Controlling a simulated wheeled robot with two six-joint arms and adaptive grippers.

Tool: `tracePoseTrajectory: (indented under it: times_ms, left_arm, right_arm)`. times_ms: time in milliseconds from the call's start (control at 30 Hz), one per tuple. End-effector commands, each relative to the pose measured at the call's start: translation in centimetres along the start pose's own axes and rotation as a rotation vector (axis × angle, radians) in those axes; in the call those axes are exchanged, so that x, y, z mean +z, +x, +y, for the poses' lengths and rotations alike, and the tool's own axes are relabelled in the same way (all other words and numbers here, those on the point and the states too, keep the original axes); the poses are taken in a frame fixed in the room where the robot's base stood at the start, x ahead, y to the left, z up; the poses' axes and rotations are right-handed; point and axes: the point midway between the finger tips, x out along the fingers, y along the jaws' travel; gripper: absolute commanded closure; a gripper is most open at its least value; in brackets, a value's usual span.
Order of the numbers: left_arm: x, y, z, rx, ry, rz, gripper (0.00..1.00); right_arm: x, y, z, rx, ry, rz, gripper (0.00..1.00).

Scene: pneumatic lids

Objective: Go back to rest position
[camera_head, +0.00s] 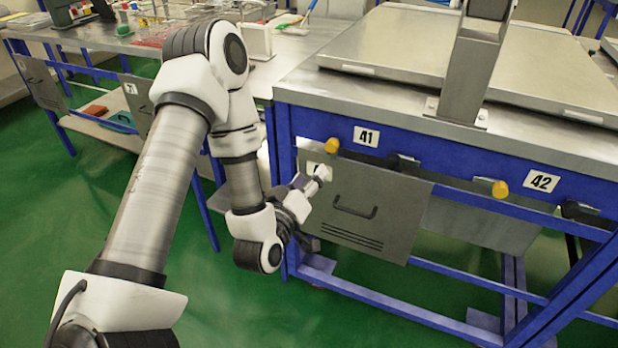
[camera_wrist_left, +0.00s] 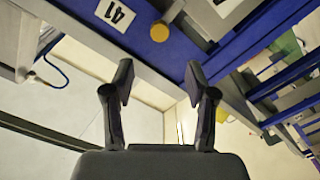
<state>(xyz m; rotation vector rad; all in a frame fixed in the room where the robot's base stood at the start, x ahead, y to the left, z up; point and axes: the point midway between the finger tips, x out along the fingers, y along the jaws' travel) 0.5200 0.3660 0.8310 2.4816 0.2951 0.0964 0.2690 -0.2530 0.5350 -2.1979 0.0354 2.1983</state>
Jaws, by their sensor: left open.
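My left gripper (camera_head: 312,180) is at the front of the blue workbench, beside the upper left of the grey drawer panel (camera_head: 348,225) under label 41. In the left wrist view my left gripper (camera_wrist_left: 160,92) shows two dark fingers spread apart with nothing between them. A yellow knob (camera_head: 332,146) sits just above the gripper on the blue frame. The same knob (camera_wrist_left: 159,32) shows in the left wrist view beyond the fingers, beside the label 41 (camera_wrist_left: 115,13). I cannot tell whether the gripper touches the panel. My right gripper is not in view.
A second yellow knob (camera_head: 500,189) is near label 42 (camera_head: 541,182). A large metal lid (camera_head: 430,50) lies on the bench top, with a grey upright post (camera_head: 470,75) at its front. Another cluttered bench (camera_head: 120,38) stands at the back left. Green floor (camera_head: 60,220) is clear at left.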

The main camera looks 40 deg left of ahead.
Motion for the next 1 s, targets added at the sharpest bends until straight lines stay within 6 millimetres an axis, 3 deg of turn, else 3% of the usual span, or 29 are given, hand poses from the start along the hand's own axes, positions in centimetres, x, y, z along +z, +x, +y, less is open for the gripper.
tracePoseTrajectory:
  times_ms: [467,567,667,700,767,833,900,1000]
  left_arm:
    - [-0.1,0.0,0.1,-0.003,0.002,-0.005,0.43]
    - [0.3,-0.7,0.8,-0.008,0.031,-0.058,0.43]
    - [2.6,-2.5,2.5,-0.008,0.108,-0.201,0.43]
    - [5.0,-3.9,2.6,-0.03,0.161,-0.325,0.43]
    - [8.9,-6.8,1.6,-0.08,0.252,-0.53,0.43]
    - [12.8,-11.1,-0.1,-0.143,0.361,-0.771,0.43]
    - [15.5,-16.1,-2.1,-0.209,0.469,-1.015,0.43]
    - [17.6,-21.9,-5.0,-0.292,0.584,-1.305,0.43]
  right_arm:
    - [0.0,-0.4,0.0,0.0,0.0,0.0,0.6]
    - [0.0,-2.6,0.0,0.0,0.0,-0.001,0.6]
    - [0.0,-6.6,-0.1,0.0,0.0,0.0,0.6]
    - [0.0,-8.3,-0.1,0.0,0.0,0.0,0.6]
    - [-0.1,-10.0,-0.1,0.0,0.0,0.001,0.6]
    - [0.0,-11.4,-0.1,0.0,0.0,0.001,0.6]
    - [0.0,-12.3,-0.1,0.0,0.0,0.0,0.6]
    - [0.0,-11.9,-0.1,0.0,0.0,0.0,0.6]
